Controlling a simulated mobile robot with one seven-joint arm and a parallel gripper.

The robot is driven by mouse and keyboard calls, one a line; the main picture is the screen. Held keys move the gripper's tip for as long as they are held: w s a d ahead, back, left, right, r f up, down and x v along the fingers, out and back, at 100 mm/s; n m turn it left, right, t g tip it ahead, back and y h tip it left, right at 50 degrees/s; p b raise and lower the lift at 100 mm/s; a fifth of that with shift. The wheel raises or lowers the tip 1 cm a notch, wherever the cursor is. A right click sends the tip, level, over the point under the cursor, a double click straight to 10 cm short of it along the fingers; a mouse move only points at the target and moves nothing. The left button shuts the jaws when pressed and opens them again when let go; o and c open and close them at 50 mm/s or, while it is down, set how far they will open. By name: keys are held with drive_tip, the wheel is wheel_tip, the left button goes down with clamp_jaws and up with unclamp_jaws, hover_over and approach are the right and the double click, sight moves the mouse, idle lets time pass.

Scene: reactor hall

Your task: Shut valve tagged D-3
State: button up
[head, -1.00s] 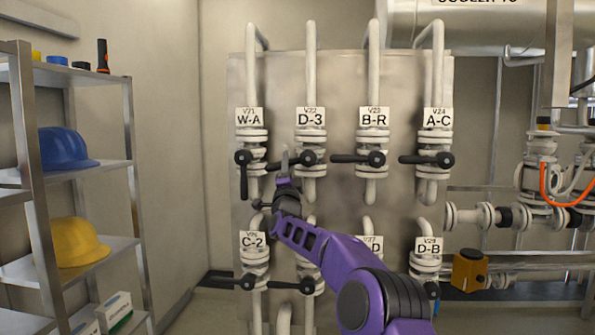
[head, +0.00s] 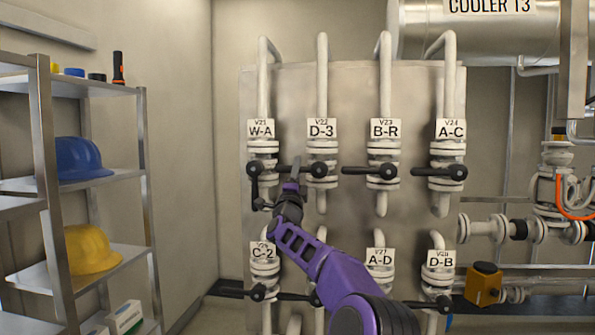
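The valve tagged D-3 (head: 322,147) is in the top row of the panel, second from the left, under its white tag. Its black lever handle (head: 319,170) lies horizontal, pointing left from the hub across the pipe. My gripper (head: 295,172) is at that lever, left of the hub, with a grey fingertip pointing up and overlapping the lever in view. Whether it touches the lever cannot be told. Its fingers are seen edge-on, so their opening is unclear. My purple arm comes up from the lower right.
The W-A valve (head: 262,147), its lever hanging down, is close on the left. B-R (head: 384,150) and A-C (head: 449,150) have horizontal levers. C-2 (head: 263,262), A-D and D-B (head: 438,270) sit below. A shelf (head: 110,178) with helmets stands left.

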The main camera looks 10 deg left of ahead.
drive_tip(key=shift+o, duration=0.6)
drive_tip(key=shift+s+r, duration=0.15)
drive_tip(key=shift+r, duration=0.05)
drive_tip(key=shift+f, duration=0.1)
drive_tip(key=shift+f, duration=0.1)
drive_tip(key=shift+s+f+b, duration=0.3)
drive_tip(key=shift+f+b, duration=0.1)
drive_tip(key=shift+b, duration=0.05)
drive_tip(key=b+v, duration=0.1)
drive_tip(key=v, duration=1.5)
drive_tip(key=shift+s, duration=0.3)
drive_tip(key=shift+w+a+r, duration=0.1)
